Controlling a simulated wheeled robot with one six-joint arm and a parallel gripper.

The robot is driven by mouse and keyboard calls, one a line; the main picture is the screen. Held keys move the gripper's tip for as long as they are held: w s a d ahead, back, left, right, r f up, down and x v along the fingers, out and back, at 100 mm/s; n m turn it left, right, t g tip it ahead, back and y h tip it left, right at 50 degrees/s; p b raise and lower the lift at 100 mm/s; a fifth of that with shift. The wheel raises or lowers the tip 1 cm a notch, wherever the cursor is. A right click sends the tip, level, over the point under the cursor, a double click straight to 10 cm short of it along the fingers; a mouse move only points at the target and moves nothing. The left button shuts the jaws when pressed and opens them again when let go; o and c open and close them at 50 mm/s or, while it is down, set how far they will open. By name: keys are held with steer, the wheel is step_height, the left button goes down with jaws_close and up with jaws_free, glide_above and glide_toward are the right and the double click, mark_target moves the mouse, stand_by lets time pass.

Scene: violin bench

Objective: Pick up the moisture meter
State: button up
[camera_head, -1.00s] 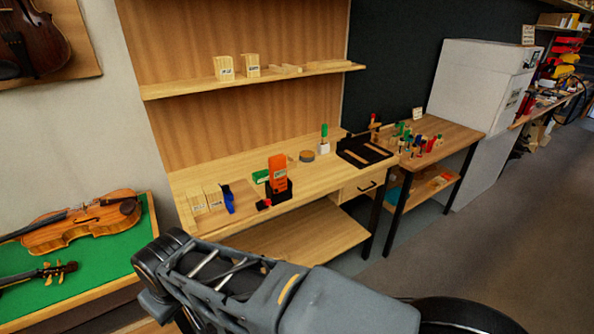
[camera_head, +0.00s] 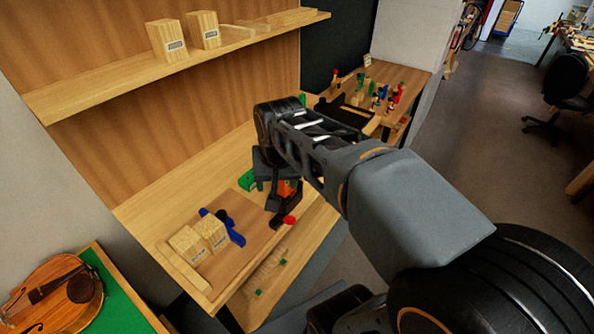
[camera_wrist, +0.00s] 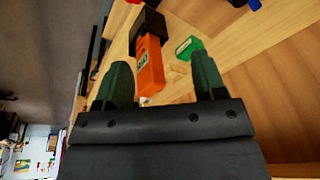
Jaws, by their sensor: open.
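The moisture meter, as far as I can tell, is the orange handheld device (camera_wrist: 151,72) with a small light display, seated in a black holder (camera_wrist: 146,30). In the head view the orange device (camera_head: 285,188) is partly hidden by my arm above the bench. My gripper (camera_wrist: 161,62) is open, with two dark green fingers spread apart. In the wrist view the device shows between the fingers, nearer the left one. Nothing is gripped, and I cannot tell how far the fingertips are from it.
A green block (camera_wrist: 189,47) lies beside the device. Wooden blocks (camera_head: 187,245), a blue clamp (camera_head: 233,232) and a red-ended tool (camera_head: 289,220) are nearby on the bench (camera_head: 150,212). A shelf (camera_head: 110,82) overhangs behind. A violin (camera_head: 60,290) lies at lower left.

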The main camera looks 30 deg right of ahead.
steer(key=w+d+r+m+g, duration=0.1)
steer(key=w+d+m, duration=0.1)
steer(key=w+m, duration=0.1)
steer(key=w+d+r+m+p, duration=0.1)
steer(key=w+d+r+m, duration=0.1)
steer(key=w+d+m, duration=0.1)
steer(key=w+d+r+m+g, duration=0.1)
steer(key=w+d+r+m, duration=0.1)
steer(key=w+d+m, duration=0.1)
steer(key=shift+w+g, duration=0.3)
steer(key=shift+w, duration=0.3)
glide_above(287, 182)
steer(key=w+d, duration=0.1)
steer(key=w, duration=0.1)
step_height(287, 182, down, 6)
steer(key=shift+d+f, duration=0.1)
step_height(287, 182, down, 6)
steer(key=shift+w+r+p, duration=0.1)
steer(key=shift+p, duration=0.6)
jaws_close()
